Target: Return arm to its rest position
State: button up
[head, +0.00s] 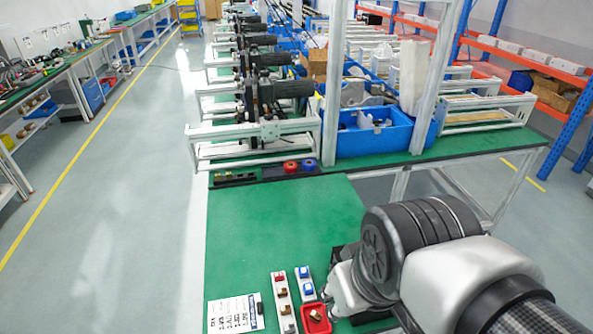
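My arm comes in from the lower right corner of the head view, with a silver-grey link and a thick black ribbed joint. My gripper (338,294) is at the arm's left end, low over the green table top (270,235). It is just right of a small red tray (316,331) that has a brownish part in it. The gripper's fingers are small and partly hidden by the joint, so their opening does not show. I cannot tell if it touches the tray.
A white printed sheet (234,314) lies further left. Behind are a blue bin (372,141), an upright frame post (332,85) and several machines (262,130). The table's middle is clear.

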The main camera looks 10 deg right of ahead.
jog(key=shift+s+r+m+t, duration=0.15)
jog(key=shift+s+r+m, duration=0.15)
jog(key=shift+s, duration=0.35)
jog(key=shift+s+r+m+t, duration=0.2)
jog(key=shift+s+m, duration=0.1)
jog(key=shift+s, duration=0.3)
jog(key=shift+o, duration=0.4)
